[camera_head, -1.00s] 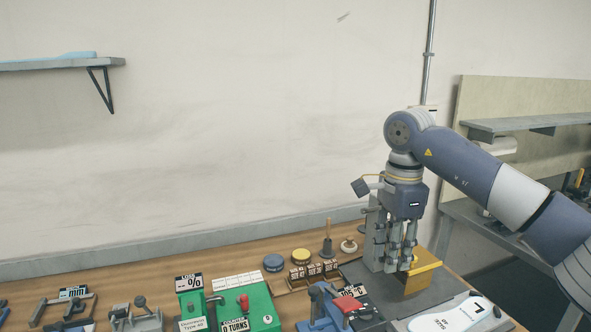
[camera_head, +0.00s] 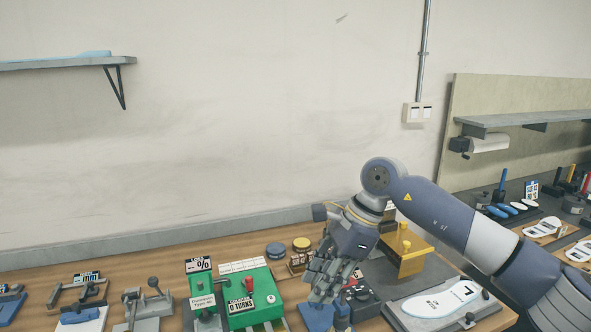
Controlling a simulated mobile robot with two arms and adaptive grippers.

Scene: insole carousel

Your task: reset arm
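My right gripper (camera_head: 326,284) is low over the workbench, tilted with its fingers pointing down and to the left. It overlaps a blue device (camera_head: 318,317) at the bench's front and hides part of it; I cannot tell whether they touch. The fingers bunch together against the dark parts behind, so their opening is unclear. My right arm comes in from the right. My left gripper is out of view.
A yellow block with a knob (camera_head: 403,252) stands right of the gripper. A white insole (camera_head: 441,300) lies on a grey plate at front right. A green device reading "0 TURNS" (camera_head: 270,307) stands to the left. The space above the bench's left part is clear.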

